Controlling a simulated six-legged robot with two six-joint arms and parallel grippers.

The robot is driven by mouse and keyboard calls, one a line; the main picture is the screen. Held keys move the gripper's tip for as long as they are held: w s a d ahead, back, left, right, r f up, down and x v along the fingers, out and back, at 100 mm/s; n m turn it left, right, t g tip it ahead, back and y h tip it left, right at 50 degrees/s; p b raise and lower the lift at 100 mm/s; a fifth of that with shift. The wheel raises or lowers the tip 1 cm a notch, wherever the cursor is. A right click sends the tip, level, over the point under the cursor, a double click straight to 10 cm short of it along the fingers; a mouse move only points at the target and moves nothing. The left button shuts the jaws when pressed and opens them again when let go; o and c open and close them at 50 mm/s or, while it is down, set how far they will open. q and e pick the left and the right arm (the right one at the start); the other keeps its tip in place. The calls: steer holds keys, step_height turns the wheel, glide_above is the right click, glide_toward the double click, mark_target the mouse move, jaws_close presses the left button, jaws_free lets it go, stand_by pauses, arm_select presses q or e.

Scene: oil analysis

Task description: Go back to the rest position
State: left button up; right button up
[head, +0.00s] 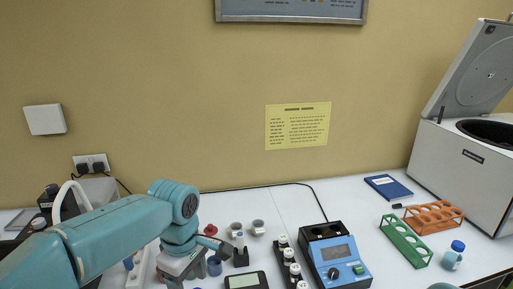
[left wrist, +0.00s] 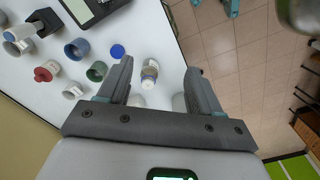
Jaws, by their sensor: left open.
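My left arm enters from the left in the head view, bent over the table's left part. Its grey gripper body shows low in that view, with the fingers hard to make out. In the left wrist view my left gripper (left wrist: 158,75) is open, its two fingers spread apart. A small bottle with a brown band (left wrist: 149,73) shows between the fingers in that picture, near the table edge. I see nothing held. How far the fingers are above the bottle is unclear. My right gripper is not in view.
The white table (head: 290,215) holds a blue meter (head: 337,262), a row of small bottles (head: 291,262), a green rack (head: 407,241), an orange rack (head: 433,216) and an open centrifuge (head: 465,160). Several small cups and caps lie near my left gripper, including a red one (left wrist: 46,72).

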arm_select(q)
steer(key=s+d+f+m+h, duration=0.1)
steer(key=s+f+m, duration=0.2)
steer(key=f, duration=0.8)
steer(key=s+d+f+m+h, duration=0.2)
steer(key=s+f+m, duration=0.1)
steer(key=f, duration=0.9)
steer(key=s+f+m+h, duration=0.1)
steer(key=s+f+m, duration=0.3)
steer(key=s+f, duration=0.95)
step_height(320, 180, down, 9)
steer(key=s+a+m+b, duration=0.1)
steer(key=s+b, duration=0.1)
steer(key=b, duration=0.8)
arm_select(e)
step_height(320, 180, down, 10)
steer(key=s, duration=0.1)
arm_select(q)
steer(key=shift+w, duration=0.1)
